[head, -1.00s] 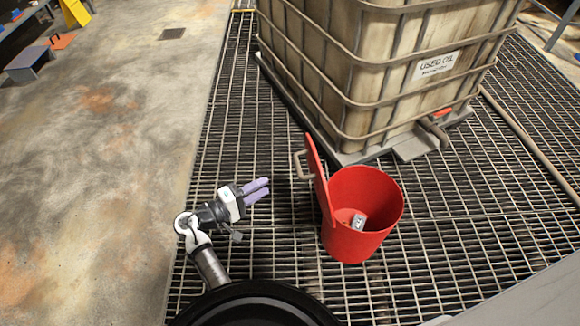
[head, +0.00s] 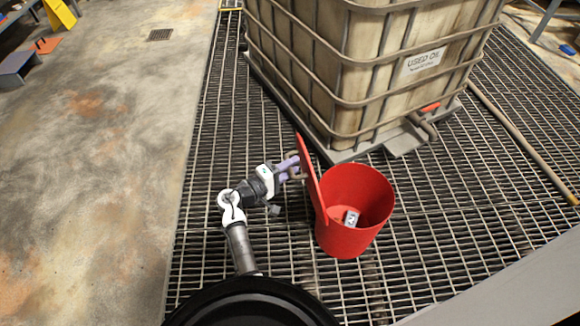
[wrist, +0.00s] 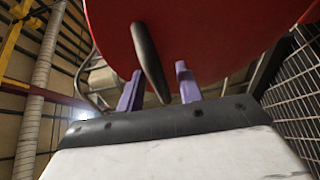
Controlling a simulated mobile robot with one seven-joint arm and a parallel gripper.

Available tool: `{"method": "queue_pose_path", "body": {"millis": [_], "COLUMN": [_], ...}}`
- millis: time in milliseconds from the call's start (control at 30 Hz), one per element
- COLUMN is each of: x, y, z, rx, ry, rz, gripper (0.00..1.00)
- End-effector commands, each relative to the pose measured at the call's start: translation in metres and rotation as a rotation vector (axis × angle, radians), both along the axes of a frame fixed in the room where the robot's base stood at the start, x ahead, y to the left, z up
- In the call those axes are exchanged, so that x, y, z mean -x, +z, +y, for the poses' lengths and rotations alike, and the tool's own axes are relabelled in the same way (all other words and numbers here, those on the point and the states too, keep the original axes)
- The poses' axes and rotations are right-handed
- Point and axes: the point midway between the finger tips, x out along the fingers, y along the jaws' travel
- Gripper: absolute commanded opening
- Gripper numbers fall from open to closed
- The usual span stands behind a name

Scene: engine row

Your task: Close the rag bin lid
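The red rag bin (head: 345,242) stands upright on the grating. Its round red lid (head: 309,175) is open, standing nearly vertical on the bin's left side, and it fills the top of the wrist view (wrist: 215,35). A grey-brown handle (wrist: 150,62) sits on the lid's outer face. My gripper (head: 289,167) is at this handle, left of the lid. In the wrist view its two purple fingers (wrist: 160,86) stand apart, with the handle between them and gaps visible beside it. Contact with the handle is unclear.
A caged used oil tank (head: 370,65) stands on a pallet close behind the bin. A small pale item (head: 351,218) lies inside the bin. A hose (head: 520,140) runs along the grating at the right. Bare floor (head: 95,170) lies to the left.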

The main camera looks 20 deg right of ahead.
Motion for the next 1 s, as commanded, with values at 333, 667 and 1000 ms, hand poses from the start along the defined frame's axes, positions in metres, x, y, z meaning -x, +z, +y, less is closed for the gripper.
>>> {"method": "queue_pose_path", "body": {"millis": [333,667,1000], "x": [0.0,0.0,-0.001], "y": [0.0,0.0,0.012], "z": [0.0,0.001,-0.015], "rx": [0.0,0.0,-0.068], "ry": [0.001,0.001,0.0], "rz": [0.0,0.0,-0.009], "gripper": [0.12,0.0,0.0]}}
